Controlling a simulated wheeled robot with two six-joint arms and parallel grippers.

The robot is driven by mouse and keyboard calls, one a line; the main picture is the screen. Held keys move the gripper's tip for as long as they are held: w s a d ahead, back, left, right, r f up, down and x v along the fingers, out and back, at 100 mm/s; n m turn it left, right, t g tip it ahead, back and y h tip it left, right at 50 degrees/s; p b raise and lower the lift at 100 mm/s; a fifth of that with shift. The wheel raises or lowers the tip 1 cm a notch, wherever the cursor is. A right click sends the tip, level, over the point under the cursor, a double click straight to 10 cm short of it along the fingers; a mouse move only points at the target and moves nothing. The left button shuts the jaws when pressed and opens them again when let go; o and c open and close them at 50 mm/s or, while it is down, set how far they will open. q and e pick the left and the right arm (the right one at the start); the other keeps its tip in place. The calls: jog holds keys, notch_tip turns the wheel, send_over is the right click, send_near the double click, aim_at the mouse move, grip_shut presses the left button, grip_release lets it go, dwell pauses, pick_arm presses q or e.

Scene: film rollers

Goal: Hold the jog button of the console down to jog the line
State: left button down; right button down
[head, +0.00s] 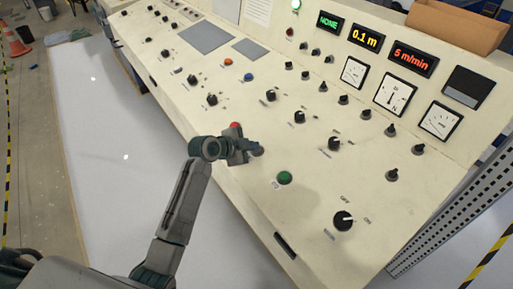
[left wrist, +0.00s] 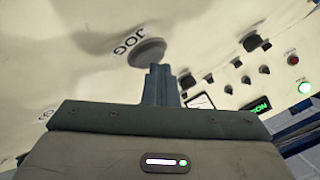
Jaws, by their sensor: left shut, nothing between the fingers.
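The cream console (head: 190,110) slopes across the head view. In the left wrist view the jog button (left wrist: 147,52) is a round grey button with the word JOG printed beside it. In the head view it is mostly hidden by my left gripper (head: 255,150), which is over the console's front part. In the left wrist view the shut, empty fingers of my left gripper (left wrist: 160,70) point at the button and overlap its lower right edge. I cannot tell whether they touch it or whether it is pressed in. My right gripper is not in view.
A red button (head: 235,125) lies just behind my left gripper, and a green button (head: 284,177) to its right. A black switch (head: 343,220) marked OFF and ON is farther right.

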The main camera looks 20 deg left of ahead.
pick_arm(q)
jog(key=shift+s+a+r+p, duration=0.15)
jog(key=shift+r+p, duration=0.4)
jog(key=shift+r, duration=0.25)
jog(key=r+p, duration=0.2)
jog(key=r, duration=0.1)
jog(key=s+r+p, duration=0.1)
jog(key=r+p, duration=0.1)
jog(key=shift+a, duration=0.35)
jog(key=shift+f, duration=0.1)
